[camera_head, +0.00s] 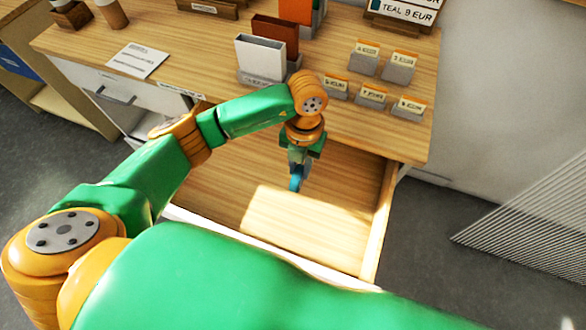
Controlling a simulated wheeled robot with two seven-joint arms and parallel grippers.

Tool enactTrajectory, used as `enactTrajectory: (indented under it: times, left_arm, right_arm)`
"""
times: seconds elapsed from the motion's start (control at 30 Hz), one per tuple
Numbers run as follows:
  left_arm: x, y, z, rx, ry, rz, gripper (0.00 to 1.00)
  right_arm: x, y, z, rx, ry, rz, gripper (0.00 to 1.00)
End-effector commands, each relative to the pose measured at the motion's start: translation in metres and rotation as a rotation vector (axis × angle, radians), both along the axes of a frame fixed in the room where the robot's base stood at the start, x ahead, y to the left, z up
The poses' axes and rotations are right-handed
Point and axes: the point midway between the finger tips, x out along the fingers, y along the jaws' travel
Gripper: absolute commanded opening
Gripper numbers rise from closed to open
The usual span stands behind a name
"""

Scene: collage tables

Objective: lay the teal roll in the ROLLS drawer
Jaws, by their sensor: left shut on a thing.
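My left gripper (299,160) points down over the open drawer (376,232) and is shut on a small teal-blue roll (296,179). The roll shows just below the fingers, partly hidden by them. It is over the drawer's interior; I cannot tell whether it touches the bottom. The drawer is pulled out below the wooden tabletop, and its visible inside looks empty. Its front is partly hidden by my green arm, and no ROLLS label can be read on it. My right gripper is not in view.
The wooden table (215,62) above the drawer carries a white-fronted holder (260,58), several small grey card stands (365,58) and a paper sheet (137,60). A closed white drawer (110,85) is at left. A striped grey panel (530,225) is at right.

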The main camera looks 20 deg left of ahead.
Motion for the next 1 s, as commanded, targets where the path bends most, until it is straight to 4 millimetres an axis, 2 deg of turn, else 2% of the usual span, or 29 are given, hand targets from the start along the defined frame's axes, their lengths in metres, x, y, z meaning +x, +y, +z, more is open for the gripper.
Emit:
enactTrajectory:
  times: [0.13, 0.3, 0.63, 0.67, 0.73, 0.77, 1.0]
  left_arm:
    - [-0.001, 0.017, -0.019, 0.002, 0.004, 0.004, 0.0]
    - [0.0, 0.014, -0.047, 0.0, 0.0, 0.0, 0.0]
    - [0.001, 0.014, -0.053, 0.0, -0.002, -0.001, 0.0]
    - [0.001, 0.014, -0.052, -0.001, -0.002, -0.001, 0.33]
    - [0.001, 0.014, -0.051, -0.001, -0.001, 0.0, 0.52]
    - [0.001, 0.014, -0.051, -0.001, -0.001, 0.0, 0.55]
    - [0.001, 0.014, -0.051, -0.001, -0.001, 0.0, 0.55]
  right_arm:
    - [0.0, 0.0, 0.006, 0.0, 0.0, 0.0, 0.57]
    - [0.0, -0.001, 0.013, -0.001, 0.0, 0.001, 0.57]
    - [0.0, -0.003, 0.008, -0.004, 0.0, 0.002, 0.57]
    - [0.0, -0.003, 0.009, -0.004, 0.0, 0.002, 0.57]
    - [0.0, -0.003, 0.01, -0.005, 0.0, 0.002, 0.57]
    - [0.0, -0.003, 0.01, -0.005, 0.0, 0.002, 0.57]
    - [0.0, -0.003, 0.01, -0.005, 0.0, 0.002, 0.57]
